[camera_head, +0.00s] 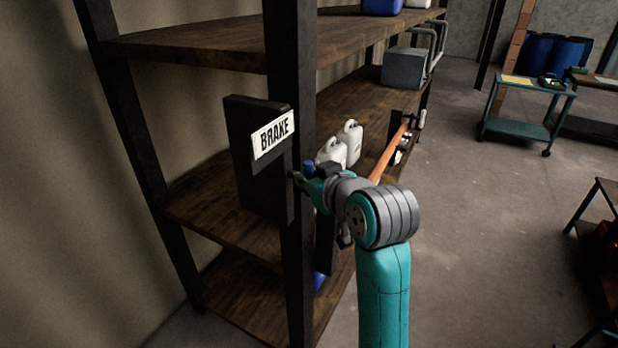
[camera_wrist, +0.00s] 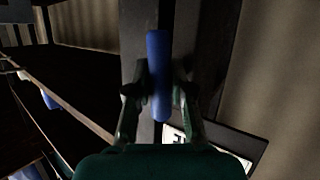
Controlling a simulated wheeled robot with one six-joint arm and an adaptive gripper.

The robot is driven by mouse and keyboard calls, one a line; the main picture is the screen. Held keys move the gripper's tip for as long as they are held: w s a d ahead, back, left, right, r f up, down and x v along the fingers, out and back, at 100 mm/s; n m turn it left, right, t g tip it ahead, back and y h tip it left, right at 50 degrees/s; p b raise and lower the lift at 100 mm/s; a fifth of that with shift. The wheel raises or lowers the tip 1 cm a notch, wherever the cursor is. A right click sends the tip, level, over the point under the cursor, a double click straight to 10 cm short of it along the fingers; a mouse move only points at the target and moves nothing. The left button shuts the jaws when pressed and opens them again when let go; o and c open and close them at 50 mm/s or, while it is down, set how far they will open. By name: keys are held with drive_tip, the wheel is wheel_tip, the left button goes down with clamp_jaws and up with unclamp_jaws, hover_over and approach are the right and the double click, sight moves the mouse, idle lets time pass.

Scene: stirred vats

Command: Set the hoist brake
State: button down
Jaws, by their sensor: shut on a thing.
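A white label reading BRAKE (camera_head: 272,136) is fixed to a dark upright box (camera_head: 243,150) at the shelf's near post. My gripper (camera_head: 300,183) is at that post, just below and right of the label. In the wrist view my gripper (camera_wrist: 160,88) is shut on a blue handle (camera_wrist: 158,50), which stands upright between the two fingers. Part of the white label also shows in the wrist view (camera_wrist: 173,134), below the fingers.
Wooden shelves (camera_head: 220,42) on dark posts stand on the left. White jugs (camera_head: 349,141), an orange-brown bar (camera_head: 390,153) and a grey box (camera_head: 403,69) are along the middle shelf. A teal cart (camera_head: 528,87) stands back right. The floor (camera_head: 480,200) between is clear.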

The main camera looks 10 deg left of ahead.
drive_tip(key=shift+m+g, duration=0.4)
drive_tip(key=shift+g, duration=0.1)
drive_tip(key=c, duration=1)
unclamp_jaws()
drive_tip(key=v, duration=1.2)
